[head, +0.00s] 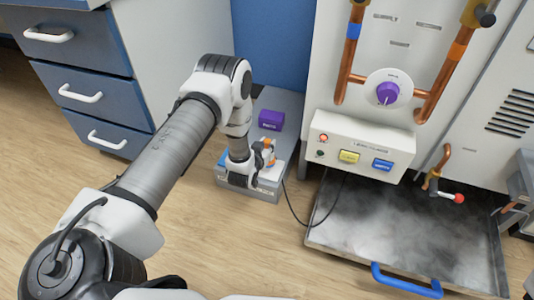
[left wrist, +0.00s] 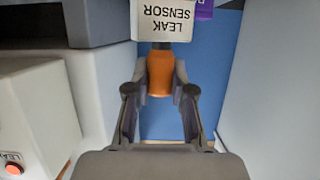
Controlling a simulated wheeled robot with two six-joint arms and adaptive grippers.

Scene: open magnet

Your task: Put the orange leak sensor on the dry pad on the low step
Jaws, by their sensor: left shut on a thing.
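The orange leak sensor (left wrist: 160,72) is between the two fingers of my left gripper (left wrist: 160,84), which is shut on it. A white block lettered LEAK SENSOR (left wrist: 172,20) sits right at its end, upside down in the left wrist view. In the head view my left gripper (head: 242,178) is low over the grey low step (head: 262,192), with the sensor's orange part (head: 265,148) just beyond it. White and blue patches show on the step top around the gripper. The arm hides much of the dry pad, and I cannot tell whether the sensor touches it. My right gripper is not in view.
A purple box (head: 271,120) stands at the back of the step. To the right are a control box (head: 360,145) with buttons, a black cable (head: 310,218) and a steaming tray (head: 400,240) with a blue handle. Blue drawers (head: 85,65) stand left. Wooden floor is clear in front.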

